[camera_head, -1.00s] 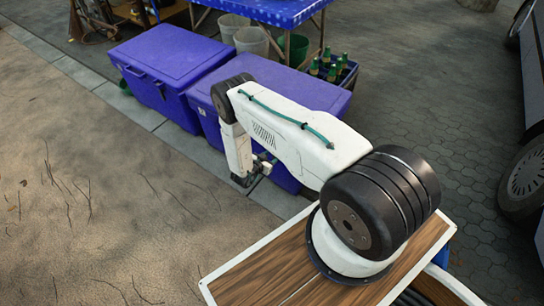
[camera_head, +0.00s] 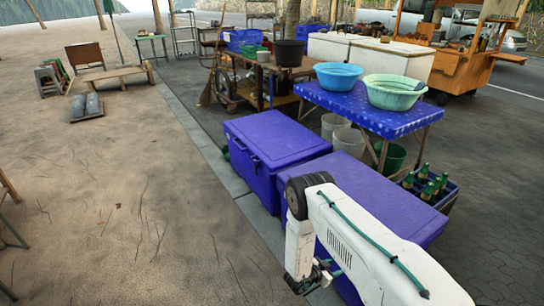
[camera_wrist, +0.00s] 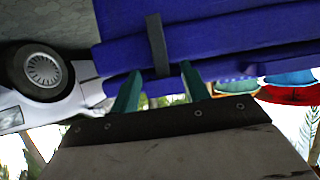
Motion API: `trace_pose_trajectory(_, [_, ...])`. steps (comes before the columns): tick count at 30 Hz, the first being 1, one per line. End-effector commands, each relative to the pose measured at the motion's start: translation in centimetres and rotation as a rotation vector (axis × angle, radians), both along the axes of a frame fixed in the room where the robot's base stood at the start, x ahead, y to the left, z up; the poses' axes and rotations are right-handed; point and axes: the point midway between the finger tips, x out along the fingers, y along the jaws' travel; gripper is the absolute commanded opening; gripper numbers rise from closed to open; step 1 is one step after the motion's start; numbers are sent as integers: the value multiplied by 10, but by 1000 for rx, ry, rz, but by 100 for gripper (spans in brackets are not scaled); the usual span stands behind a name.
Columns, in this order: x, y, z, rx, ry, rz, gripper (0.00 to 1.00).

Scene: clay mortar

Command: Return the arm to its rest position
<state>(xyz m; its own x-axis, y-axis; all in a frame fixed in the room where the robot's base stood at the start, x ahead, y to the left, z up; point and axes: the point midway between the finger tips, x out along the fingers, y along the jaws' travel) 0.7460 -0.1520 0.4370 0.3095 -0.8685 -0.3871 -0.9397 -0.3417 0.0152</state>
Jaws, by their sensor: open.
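My arm reaches forward from the lower right of the head view, with its elbow in front of the blue coolers and its forearm hanging down. My gripper (camera_head: 318,279) is at the end of it, low beside the near cooler (camera_head: 365,195). In the wrist view my gripper's two green fingers (camera_wrist: 160,92) stand apart with nothing between them. The blue side of a cooler (camera_wrist: 200,35) fills much of the wrist view behind the fingers. My arm's base is outside the head view.
A second blue cooler (camera_head: 275,143) stands farther back. A blue table (camera_head: 360,108) carries two basins. A bottle crate (camera_head: 430,189) stands right of the near cooler. Sandy ground (camera_head: 110,200) at left is open. A car wheel (camera_wrist: 42,71) shows in the wrist view.

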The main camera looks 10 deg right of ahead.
Motion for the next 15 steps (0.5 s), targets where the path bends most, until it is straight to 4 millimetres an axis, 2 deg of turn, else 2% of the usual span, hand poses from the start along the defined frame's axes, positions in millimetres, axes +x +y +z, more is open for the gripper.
trace_pose_trajectory(5, [-3, 12, -24, 120, 55, 29, 45])
trace_pose_trajectory(9, [-22, 37, -57, 300, 180, 101, 45])
trace_pose_trajectory(12, [-21, 62, -57, 436, 256, 165, 45])
trace_pose_trajectory(15, [-12, 89, -41, 571, 324, 237, 45])
